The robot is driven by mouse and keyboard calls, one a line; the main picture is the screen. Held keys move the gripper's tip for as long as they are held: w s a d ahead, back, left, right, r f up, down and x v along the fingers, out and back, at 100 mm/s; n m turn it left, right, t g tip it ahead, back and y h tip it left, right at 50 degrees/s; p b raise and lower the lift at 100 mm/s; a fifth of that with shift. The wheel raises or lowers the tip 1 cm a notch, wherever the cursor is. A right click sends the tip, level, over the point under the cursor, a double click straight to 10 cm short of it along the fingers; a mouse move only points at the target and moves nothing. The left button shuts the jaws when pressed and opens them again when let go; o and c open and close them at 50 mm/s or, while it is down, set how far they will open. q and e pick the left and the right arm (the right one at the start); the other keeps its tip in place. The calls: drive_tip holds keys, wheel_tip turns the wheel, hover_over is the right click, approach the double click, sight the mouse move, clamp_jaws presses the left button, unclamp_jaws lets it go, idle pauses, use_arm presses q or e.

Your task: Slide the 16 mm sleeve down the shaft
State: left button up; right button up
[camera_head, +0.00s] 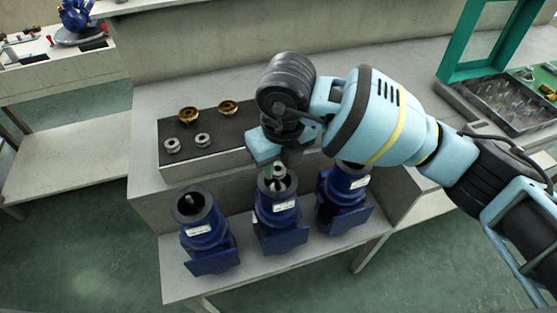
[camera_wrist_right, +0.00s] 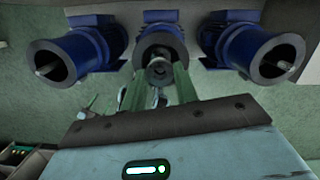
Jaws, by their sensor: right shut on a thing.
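Three blue pumps stand in a row on the low front shelf: the left pump (camera_head: 208,240), the middle pump (camera_head: 280,222) and the right pump (camera_head: 342,208). My right gripper (camera_head: 270,174) points down over the open mouth of the middle pump. In the right wrist view, its green fingers (camera_wrist_right: 158,76) are shut on a small grey ring, the sleeve (camera_wrist_right: 157,72). The sleeve is in line with the mouth of the middle pump (camera_wrist_right: 160,42). I cannot tell how far it is over the shaft. My left gripper is not in view.
A dark-topped tray block (camera_head: 222,134) behind the pumps holds two brass parts (camera_head: 188,115) and two grey rings (camera_head: 203,140). A bin of small parts (camera_head: 508,102) sits under a green frame (camera_head: 455,55) at the right. The bench left of the tray is clear.

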drive_tip(key=shift+f, duration=0.35)
idle(0.4)
drive_tip(key=o, duration=1.1)
drive_tip(key=shift+c, duration=0.2)
drive_tip(key=shift+s+d+r, duration=0.1)
drive_tip(key=shift+s+r, duration=0.05)
drive_tip(key=shift+r, duration=1.15)
drive_tip(key=shift+s+d+r, duration=0.1)
drive_tip(key=shift+s+r, duration=0.05)
drive_tip(key=shift+r, duration=1.15)
drive_tip(key=shift+s+r, duration=0.15)
drive_tip(key=shift+r, duration=1.15)
